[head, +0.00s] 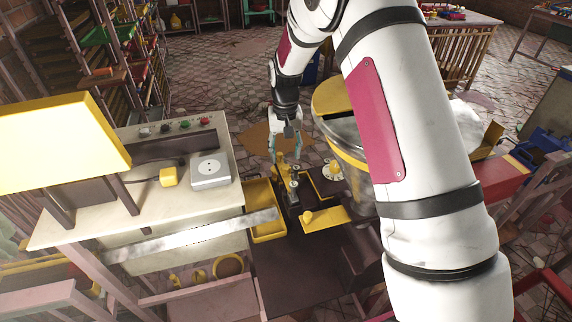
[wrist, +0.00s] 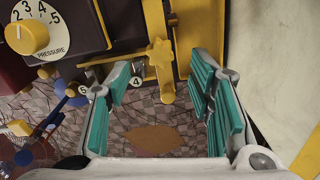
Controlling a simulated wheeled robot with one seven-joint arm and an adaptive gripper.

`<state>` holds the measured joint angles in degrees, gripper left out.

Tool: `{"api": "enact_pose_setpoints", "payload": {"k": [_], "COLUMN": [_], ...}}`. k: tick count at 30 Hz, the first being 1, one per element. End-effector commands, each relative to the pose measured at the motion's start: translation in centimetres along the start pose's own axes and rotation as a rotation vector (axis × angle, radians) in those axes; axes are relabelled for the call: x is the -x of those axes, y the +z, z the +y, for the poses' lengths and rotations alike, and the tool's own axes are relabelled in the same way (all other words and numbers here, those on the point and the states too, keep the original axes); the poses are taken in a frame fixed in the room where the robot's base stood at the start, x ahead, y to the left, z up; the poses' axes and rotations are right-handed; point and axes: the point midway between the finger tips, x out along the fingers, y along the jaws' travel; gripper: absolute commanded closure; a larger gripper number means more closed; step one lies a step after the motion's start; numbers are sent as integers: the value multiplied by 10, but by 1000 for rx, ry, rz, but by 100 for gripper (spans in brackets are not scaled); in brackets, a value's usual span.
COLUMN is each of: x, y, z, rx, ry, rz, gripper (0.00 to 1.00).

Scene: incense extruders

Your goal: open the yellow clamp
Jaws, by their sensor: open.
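A yellow bar with a star-shaped knob (wrist: 159,53), which looks like the yellow clamp, shows at the top middle of the wrist view on the dark machine. My gripper (wrist: 165,75) is open and empty, its two teal-padded fingers pointing at the machine on either side of the knob in the picture. I cannot tell whether either finger touches it. In the head view my gripper (head: 285,153) hangs just behind and above the machine's yellow parts (head: 281,171). The clamp is too small there to tell whether it is open or closed.
A yellow pressure knob (wrist: 20,38) on a numbered dial is at the wrist view's upper left. In the head view, a yellow tray (head: 264,232) and a pale worktop (head: 90,222) with a grey box (head: 209,171) stand left, and a large metal drum (head: 345,135) stands close right.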

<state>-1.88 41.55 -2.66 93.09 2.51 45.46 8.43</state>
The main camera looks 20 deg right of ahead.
Motion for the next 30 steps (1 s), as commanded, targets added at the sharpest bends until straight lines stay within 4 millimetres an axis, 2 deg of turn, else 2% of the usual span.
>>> {"api": "enact_pose_setpoints", "payload": {"k": [3, 9, 14, 22, 23, 28, 29, 30], "x": [-22, -47, -56, -57, -57, -57, -57, -57], "y": [1, 0, 0, 0, 0, 0, 0, 0], "z": [0, 0, 0, 0, 0, 0, 0, 0], "rx": [0, 0, 0, 0, 0, 0, 0, 0], "ry": [0, 0, 0, 0, 0, 0, 0, 0], "rz": [-3, -1, 1, 1, 1, 1, 1, 1], "gripper": [52, 52, 52, 52, 56, 95, 100, 100]}}
